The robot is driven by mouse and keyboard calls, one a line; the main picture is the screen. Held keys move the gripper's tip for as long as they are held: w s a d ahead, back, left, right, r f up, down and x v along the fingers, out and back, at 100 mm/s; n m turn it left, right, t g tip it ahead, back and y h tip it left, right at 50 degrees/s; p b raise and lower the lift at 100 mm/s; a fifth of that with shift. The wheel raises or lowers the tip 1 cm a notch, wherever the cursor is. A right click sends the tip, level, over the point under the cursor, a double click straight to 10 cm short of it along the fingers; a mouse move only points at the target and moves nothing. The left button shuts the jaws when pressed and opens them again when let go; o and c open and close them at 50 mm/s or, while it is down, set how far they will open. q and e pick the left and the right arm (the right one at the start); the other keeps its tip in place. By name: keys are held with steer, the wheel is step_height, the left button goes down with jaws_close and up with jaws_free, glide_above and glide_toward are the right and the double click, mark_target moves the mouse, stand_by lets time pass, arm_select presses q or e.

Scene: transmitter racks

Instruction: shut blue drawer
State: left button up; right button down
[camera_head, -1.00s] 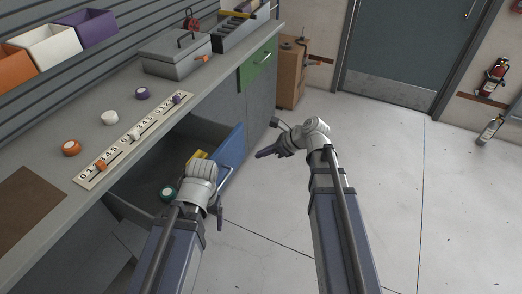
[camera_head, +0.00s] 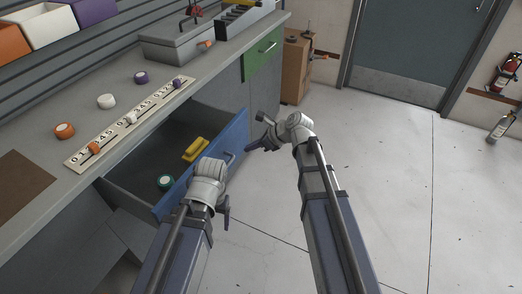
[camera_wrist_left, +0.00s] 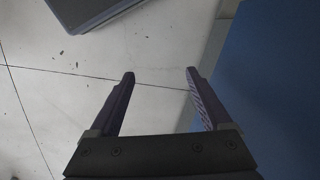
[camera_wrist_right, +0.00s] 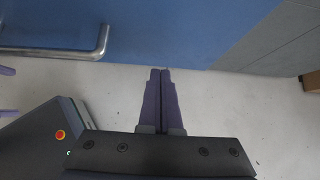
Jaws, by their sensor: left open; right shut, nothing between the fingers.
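The blue drawer (camera_head: 236,130) is pulled out from under the counter, and its grey inside shows. A yellow object (camera_head: 195,149) and a teal and white round object (camera_head: 165,182) lie in it. My right gripper (camera_head: 241,141) is shut and empty, just outside the far part of the drawer's front. In the right wrist view its fingertips (camera_wrist_right: 160,71) point at the blue front (camera_wrist_right: 180,30), with the metal handle (camera_wrist_right: 85,52) to their left; contact is unclear. My left gripper (camera_head: 226,215) is by the near part of the front. In the left wrist view its fingers (camera_wrist_left: 160,76) are open and empty, with blue at right.
The counter (camera_head: 115,85) carries a numbered slider strip (camera_head: 130,122), several round knobs and a grey metal box (camera_head: 175,42). A green drawer front (camera_head: 262,52) is closed beyond the blue one. The floor (camera_head: 390,180) at right is open.

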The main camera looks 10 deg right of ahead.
mark_target(236, 146)
steer(key=shift+w+a+r, duration=0.1)
steer(key=shift+w+a, duration=0.4)
steer(key=shift+a, duration=0.2)
steer(key=shift+w+a+r, duration=0.1)
steer(key=shift+w+a, duration=0.35)
steer(key=shift+a, duration=0.2)
steer(key=w+a, duration=0.4)
steer(key=a, duration=0.2)
steer(key=w+a, duration=0.5)
steer(key=a, duration=0.2)
steer(key=w+a, duration=0.5)
steer(key=a, duration=0.1)
steer(key=shift+w+a, duration=0.15)
steer(key=shift+a, duration=0.2)
steer(key=shift+w+a, duration=0.15)
steer(key=shift+a, duration=0.05)
